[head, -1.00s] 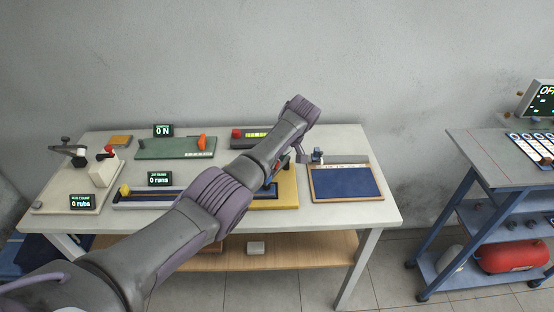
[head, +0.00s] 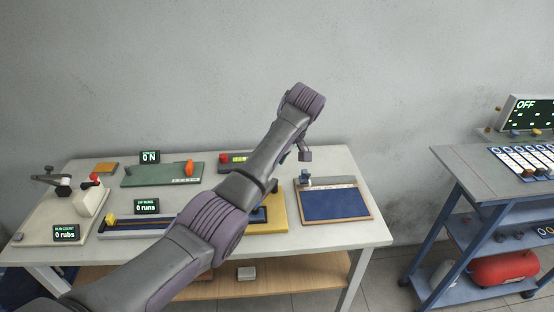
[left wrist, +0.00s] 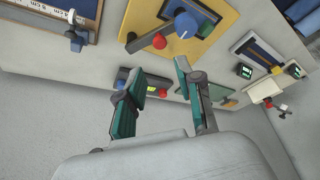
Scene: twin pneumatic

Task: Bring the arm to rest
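My left arm reaches in from the lower left of the head view and extends over the workbench (head: 345,230). The left gripper is mostly hidden behind its own wrist there; only a small dark part (head: 305,156) shows above the back edge of the bench. In the left wrist view the left gripper (left wrist: 159,70) has its two green-padded fingers spread apart with nothing between them. It is above the bench and touches nothing that I can see. My right gripper is in neither view.
A blue board (head: 333,204) lies at the bench's right, beside a yellow fixture (head: 279,213) with a blue knob (left wrist: 186,25). A green plate (head: 160,174), a slide rig (head: 120,228) and a cream stand (head: 90,200) fill the left. A trolley (head: 470,170) stands right, across a floor gap.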

